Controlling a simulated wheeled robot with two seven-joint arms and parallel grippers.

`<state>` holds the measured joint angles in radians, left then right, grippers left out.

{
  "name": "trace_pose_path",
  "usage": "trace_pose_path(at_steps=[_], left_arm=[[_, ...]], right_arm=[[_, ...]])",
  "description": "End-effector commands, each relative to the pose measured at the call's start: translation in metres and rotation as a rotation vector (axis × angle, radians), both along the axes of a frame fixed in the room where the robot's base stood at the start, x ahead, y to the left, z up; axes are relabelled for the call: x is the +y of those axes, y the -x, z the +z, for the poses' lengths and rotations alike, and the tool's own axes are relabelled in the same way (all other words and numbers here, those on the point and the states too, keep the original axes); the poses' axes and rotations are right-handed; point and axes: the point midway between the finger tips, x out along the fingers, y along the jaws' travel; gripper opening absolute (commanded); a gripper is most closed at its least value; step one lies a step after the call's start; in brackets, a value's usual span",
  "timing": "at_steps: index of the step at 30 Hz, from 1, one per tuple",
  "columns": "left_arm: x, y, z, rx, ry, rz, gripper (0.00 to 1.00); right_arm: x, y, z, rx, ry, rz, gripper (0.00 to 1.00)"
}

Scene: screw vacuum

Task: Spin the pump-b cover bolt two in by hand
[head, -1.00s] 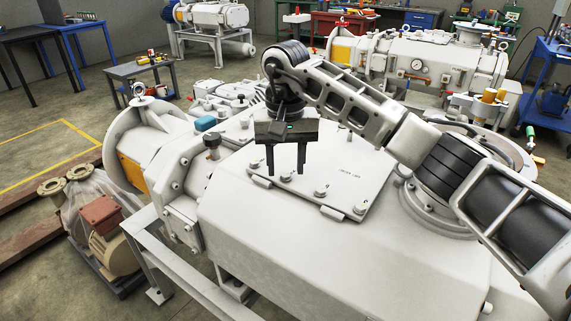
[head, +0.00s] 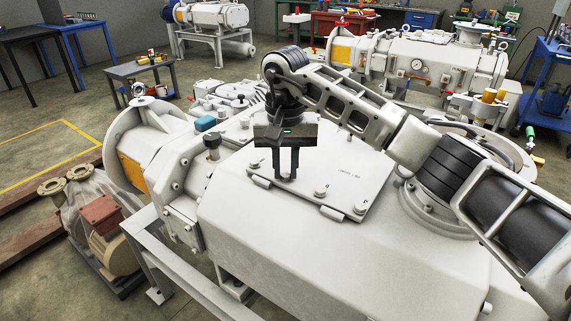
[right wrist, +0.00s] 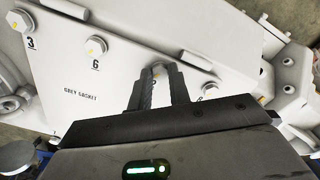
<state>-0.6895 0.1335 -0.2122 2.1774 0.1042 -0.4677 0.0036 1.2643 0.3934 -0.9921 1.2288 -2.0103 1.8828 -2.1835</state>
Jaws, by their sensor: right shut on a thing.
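The pump cover (head: 345,185) is a pale plate with bolts along its near edge. My right gripper (head: 286,176) points down over that edge, its fingers shut on a cover bolt. The wrist view also shows bolt 3 (right wrist: 20,20), bolt 6 (right wrist: 97,46) and another bolt (right wrist: 209,90) on the cover (right wrist: 75,110), which reads "GREY GASKET". My left gripper is not in view.
The pale pump housing (head: 300,240) fills the middle. A bolt (head: 321,192) stands on the cover right of my fingers. A blue piece (head: 205,124) and a dark-topped fitting (head: 212,142) are to the left. A second pump (head: 430,60) stands behind.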

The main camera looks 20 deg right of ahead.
Motion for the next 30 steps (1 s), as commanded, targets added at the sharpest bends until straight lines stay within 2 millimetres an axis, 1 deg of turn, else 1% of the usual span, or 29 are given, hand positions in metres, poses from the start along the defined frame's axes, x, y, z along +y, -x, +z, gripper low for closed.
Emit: trace_pose_path(at_steps=[8, 30], left_arm=[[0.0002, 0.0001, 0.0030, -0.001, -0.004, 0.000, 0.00], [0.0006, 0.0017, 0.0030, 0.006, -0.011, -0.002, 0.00]], right_arm=[[-0.0011, -0.0009, 0.0018, -0.002, 0.001, -0.198, 0.00], [-0.0008, -0.0014, 0.0022, -0.004, -0.002, -0.901, 0.00]])
